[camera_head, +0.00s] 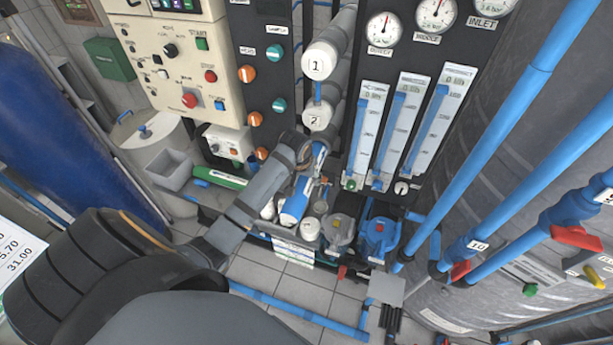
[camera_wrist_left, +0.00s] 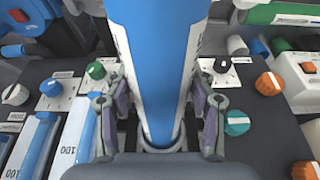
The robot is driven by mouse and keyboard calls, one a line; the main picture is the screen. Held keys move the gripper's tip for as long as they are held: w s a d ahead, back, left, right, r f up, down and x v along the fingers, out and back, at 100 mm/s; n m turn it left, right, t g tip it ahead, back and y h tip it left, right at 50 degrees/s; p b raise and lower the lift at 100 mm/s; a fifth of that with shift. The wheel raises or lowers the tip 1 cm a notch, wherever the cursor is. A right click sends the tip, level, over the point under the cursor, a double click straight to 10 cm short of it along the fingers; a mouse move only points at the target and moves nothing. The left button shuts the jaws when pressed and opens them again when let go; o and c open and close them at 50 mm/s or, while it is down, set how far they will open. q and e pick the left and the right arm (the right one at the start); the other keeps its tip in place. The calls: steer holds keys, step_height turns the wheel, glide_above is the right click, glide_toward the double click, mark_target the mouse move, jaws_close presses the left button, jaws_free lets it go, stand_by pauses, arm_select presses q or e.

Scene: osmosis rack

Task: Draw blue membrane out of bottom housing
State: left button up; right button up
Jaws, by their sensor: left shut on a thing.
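My left gripper (camera_head: 316,160) reaches in from the left, in front of the rack. In the left wrist view its two fingers (camera_wrist_left: 160,108) are closed on the sides of a blue membrane (camera_wrist_left: 150,50) with white edges. In the head view the blue membrane (camera_head: 295,202) slants down below the gripper. White housing ends labelled 1 (camera_head: 319,62) and 2 (camera_head: 316,117) stand above the gripper. The bottom housing cannot be made out clearly behind my gripper, so I cannot tell how much membrane is inside it. My right gripper is not in view.
A control panel (camera_head: 170,75) and a black valve panel with coloured knobs (camera_head: 246,74) are at the left. Flowmeters (camera_head: 402,125) stand right of the gripper. Blue-topped filter parts (camera_head: 380,235) sit low nearby. Blue pipes (camera_head: 500,140) cross the right side.

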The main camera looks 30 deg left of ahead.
mark_target(290, 208)
arm_select(q)
steer(key=shift+s+d+r+p, duration=0.15)
steer(key=shift+s+p, duration=0.25)
steer(key=shift+s, duration=0.25)
steer(key=shift+s+d+f+p, duration=0.15)
steer(key=shift+s+p, duration=0.2)
steer(key=shift+s, duration=0.45)
steer(key=shift+s+d, duration=0.4)
steer(key=shift+s, duration=1.1)
steer(key=shift+s+d, duration=0.35)
steer(key=shift+s, duration=1.2)
steer(key=shift+s+d, duration=0.4)
steer(key=shift+s, duration=1.1)
